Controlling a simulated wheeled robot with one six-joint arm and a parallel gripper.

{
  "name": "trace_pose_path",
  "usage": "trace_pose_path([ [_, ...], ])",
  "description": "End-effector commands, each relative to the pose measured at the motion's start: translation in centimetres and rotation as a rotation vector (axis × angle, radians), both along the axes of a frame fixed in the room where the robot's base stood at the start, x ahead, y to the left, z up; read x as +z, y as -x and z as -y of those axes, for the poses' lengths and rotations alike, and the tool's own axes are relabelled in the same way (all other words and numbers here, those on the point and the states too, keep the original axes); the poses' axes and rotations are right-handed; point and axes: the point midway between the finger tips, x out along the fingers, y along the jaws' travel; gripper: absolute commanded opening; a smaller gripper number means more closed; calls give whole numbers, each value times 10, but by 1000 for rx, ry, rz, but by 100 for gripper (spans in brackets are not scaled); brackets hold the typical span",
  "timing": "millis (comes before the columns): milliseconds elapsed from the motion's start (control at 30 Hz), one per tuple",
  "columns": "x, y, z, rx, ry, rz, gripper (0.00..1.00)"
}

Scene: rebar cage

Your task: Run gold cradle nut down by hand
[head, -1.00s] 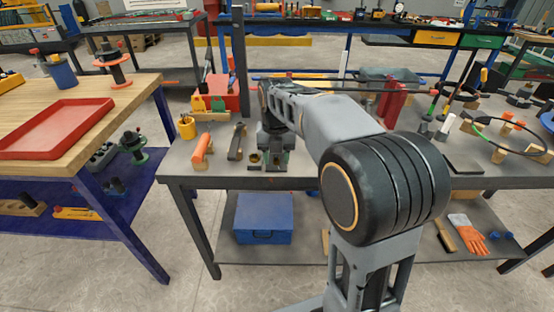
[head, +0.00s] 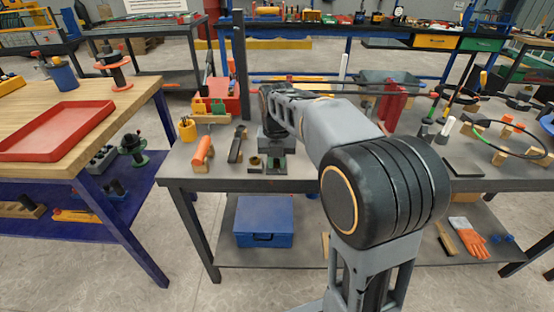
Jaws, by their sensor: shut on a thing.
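My gripper (head: 275,155) is at the end of my arm, pointing down over the front of the grey workbench (head: 218,178). It is small and dark in the head view, above a low dark and green fixture (head: 276,169). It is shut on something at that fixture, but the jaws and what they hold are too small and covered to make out. I cannot pick out the gold cradle nut. A small brass-coloured ring-like piece (head: 255,163) stands on the bench just left of the fixture.
Left of the fixture lie an orange-handled tool (head: 202,150) and a dark tool (head: 236,145). My arm hides the bench's middle. A cable hoop (head: 510,135) is at right; a blue case (head: 264,221) is below.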

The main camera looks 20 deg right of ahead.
Motion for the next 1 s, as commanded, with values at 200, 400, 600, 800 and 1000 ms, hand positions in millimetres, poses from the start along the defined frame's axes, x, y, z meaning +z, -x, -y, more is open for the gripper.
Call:
trace_pose_path([
  [200,2,0,0,-51,3,0,0],
  [400,4,0,-1,-182,3,0,0],
  [600,3,-1,-2,-343,4,-1,0],
  [800,3,-1,-2,-486,3,0,0],
  [1000,2,-1,-2,-594,3,1,0],
])
